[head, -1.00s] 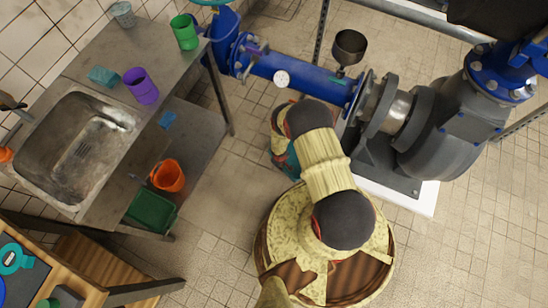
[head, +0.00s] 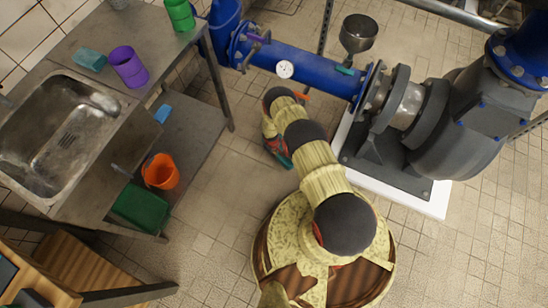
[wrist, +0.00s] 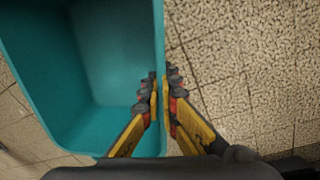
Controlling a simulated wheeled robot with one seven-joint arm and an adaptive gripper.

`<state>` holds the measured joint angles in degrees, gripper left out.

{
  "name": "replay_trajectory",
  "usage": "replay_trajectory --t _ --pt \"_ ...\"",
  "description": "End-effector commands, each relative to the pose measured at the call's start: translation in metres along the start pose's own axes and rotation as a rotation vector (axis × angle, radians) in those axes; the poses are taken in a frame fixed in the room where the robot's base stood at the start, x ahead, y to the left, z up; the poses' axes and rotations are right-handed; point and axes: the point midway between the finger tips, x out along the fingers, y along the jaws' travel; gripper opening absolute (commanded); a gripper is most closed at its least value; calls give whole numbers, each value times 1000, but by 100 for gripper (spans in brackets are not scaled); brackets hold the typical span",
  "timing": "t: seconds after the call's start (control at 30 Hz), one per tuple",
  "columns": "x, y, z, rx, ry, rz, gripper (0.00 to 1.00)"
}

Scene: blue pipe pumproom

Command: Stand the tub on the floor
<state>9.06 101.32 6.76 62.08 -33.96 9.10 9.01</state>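The tub is a teal, open-topped container with straight walls. It fills the left of the wrist view (wrist: 110,60), and a small part of it shows beside my arm in the head view (head: 283,160). My gripper (wrist: 160,85) is shut on one wall of the tub at the rim, with one finger inside and one outside. The tiled floor (head: 225,190) shows around the tub. My arm hides most of the tub in the head view, and I cannot tell whether its base touches the floor.
A blue pipe (head: 310,75) and a grey pump (head: 470,125) on a white plinth (head: 425,197) are at the upper right. A steel sink bench (head: 165,70) stands at left, with an orange bucket (head: 160,172) and green bin (head: 142,208) below. Floor between is clear.

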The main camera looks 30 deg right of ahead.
Motion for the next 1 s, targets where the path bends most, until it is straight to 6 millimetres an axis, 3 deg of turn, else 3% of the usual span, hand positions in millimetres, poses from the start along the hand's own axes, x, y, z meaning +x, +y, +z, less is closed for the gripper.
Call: replay_trajectory --t 0.23,0.47,0.83,1.0 --pt "9 1 -8 0 2 0 0" --pt "38 -1 -8 0 2 0 0" --pt "39 -2 -8 0 2 0 0" --pt "40 -2 -7 0 1 0 12"
